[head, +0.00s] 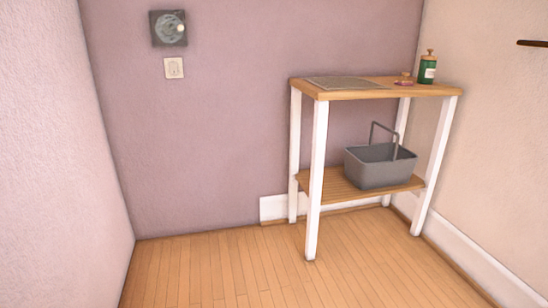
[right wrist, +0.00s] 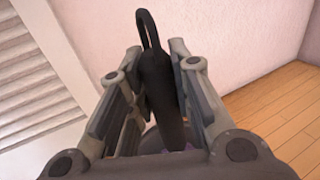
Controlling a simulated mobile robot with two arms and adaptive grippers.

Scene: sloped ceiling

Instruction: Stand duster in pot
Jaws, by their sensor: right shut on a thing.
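My right gripper (right wrist: 150,58) shows in the right wrist view, shut on a black handle with a loop at its end, which I take to be the duster (right wrist: 159,82). The loop points up and away from the gripper. Neither gripper shows in the head view, and my left gripper is in no view. I see nothing that is clearly a pot in either view.
A wooden table with white legs (head: 316,180) stands against the wall. Its top holds a grey mat (head: 343,83), a green bottle (head: 427,70) and a small reddish item (head: 404,81). A grey basket (head: 378,168) sits on its lower shelf. The floor (head: 215,270) in front is clear.

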